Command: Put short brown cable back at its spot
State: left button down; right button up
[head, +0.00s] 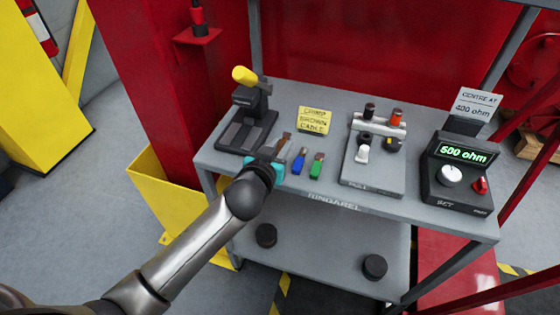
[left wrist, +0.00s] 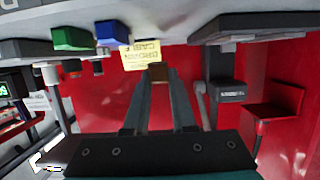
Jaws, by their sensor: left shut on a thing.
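My left gripper (head: 275,151) is at the front left of the grey bench, beside the blue cable. It is shut on the short brown cable (head: 286,137), whose brown end shows past the fingertips. In the left wrist view the brown cable (left wrist: 158,73) sits between the two finger ends. Most of the cable is hidden by the fingers. I cannot tell whether it touches the bench. A blue cable (head: 299,161) and a green cable (head: 317,165) lie just to the right of the gripper. My right gripper is not in view.
A yellow sign (head: 314,121) reading "crimp brown cable" stands behind the cables. A crimping tool with a yellow handle (head: 245,76) stands at left. A lower shelf (head: 320,262) is below.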

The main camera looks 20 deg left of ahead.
pick_arm(q)
jog(key=shift+f+b, duration=0.75)
jog(key=shift+f, duration=1.25)
jog(key=shift+f, duration=0.2)
jog(key=c, duration=1)
grip_release()
jog(key=shift+r, duration=0.25)
jog(key=p+v, duration=0.2)
jog(key=v, duration=1)
